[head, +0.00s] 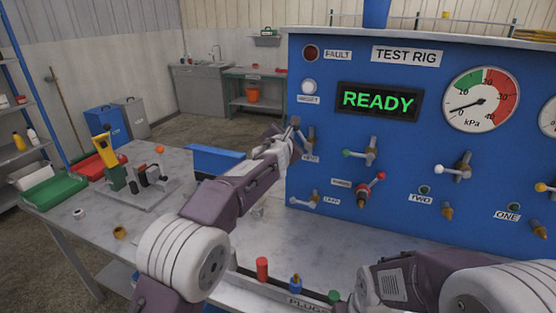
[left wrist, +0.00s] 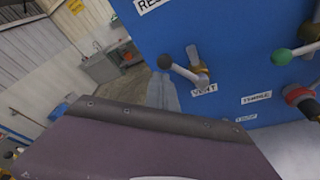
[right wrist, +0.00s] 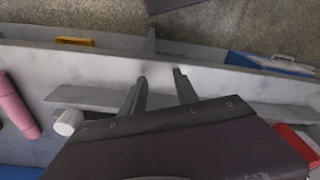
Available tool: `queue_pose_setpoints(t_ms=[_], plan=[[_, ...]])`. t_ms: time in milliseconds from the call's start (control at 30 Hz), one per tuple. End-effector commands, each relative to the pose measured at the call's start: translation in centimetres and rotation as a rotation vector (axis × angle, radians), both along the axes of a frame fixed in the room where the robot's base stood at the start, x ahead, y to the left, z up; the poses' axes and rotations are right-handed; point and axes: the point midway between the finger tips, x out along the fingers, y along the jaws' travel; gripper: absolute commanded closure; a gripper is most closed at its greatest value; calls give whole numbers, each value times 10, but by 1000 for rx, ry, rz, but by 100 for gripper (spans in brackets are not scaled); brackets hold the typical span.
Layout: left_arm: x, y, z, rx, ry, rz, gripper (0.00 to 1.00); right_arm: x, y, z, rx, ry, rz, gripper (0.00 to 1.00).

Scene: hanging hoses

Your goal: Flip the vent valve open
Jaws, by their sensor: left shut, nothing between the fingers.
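The vent valve (left wrist: 201,76) sits on the blue test rig panel above its VENT label (left wrist: 204,89). Its pale lever ends in a dark knob (left wrist: 164,62) pointing left and slightly up in the left wrist view. In the head view the valve (head: 310,141) is partly hidden behind my left gripper (head: 296,128), which is at the panel's left edge. In the left wrist view the shut fingers (left wrist: 162,88) show just below the knob; I cannot tell whether they touch it. My right gripper (right wrist: 160,74) is open and empty over the bench.
The display (head: 378,101) reads READY. Plugs such as a red one (head: 262,269) stand along the bench front. A blue bin (head: 215,162) stands left of the panel.

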Motion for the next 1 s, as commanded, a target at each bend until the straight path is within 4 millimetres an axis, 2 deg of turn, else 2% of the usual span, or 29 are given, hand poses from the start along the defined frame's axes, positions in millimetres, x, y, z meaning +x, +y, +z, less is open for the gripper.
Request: queue_pose_setpoints(t_ms=[367, 1000], plan=[[-7, -18, 14, 283, -115, -4, 100, 0, 0, 7, 0, 0, 0, 64], [-13, -33, 18, 289, -117, -4, 100, 0, 0, 20, 0, 0, 0, 64]])
